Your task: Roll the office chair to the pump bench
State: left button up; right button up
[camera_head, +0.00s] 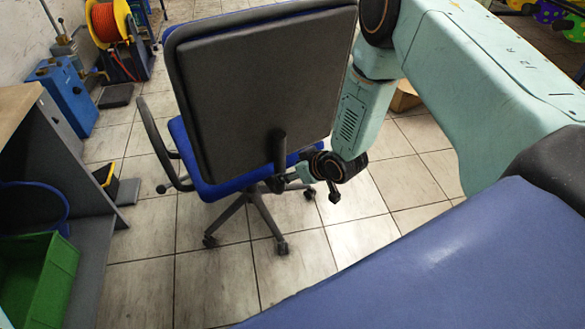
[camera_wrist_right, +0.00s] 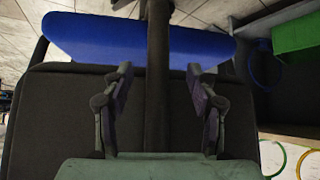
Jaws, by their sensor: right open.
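The office chair (camera_head: 262,85) stands in the middle of the head view, its dark backrest towards me. It has a blue seat, a black armrest on the left and a base on casters. My right gripper (camera_head: 300,186) is low behind the backrest, close to the back post. In the right wrist view, the gripper (camera_wrist_right: 158,78) is open. The dark post (camera_wrist_right: 158,60) of the chair (camera_wrist_right: 60,115) lies between its two fingers, with gaps on both sides. I cannot tell which thing is the pump bench. My left gripper is not in view.
A wooden-topped bench (camera_head: 15,105) stands at left, with a green crate (camera_head: 45,275) below. Beyond it are a blue box-shaped unit (camera_head: 62,95) and an orange hose reel (camera_head: 108,25). A cardboard box (camera_head: 405,97) is behind my right arm. Tiled floor around the chair is mostly clear.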

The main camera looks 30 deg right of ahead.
aim_at(280, 172)
jog(key=b+x, duration=0.3)
jog(key=x, duration=0.5)
jog(key=shift+b, duration=0.35)
jog(key=shift+d, duration=0.1)
jog(key=shift+c, duration=0.4)
grip_shut()
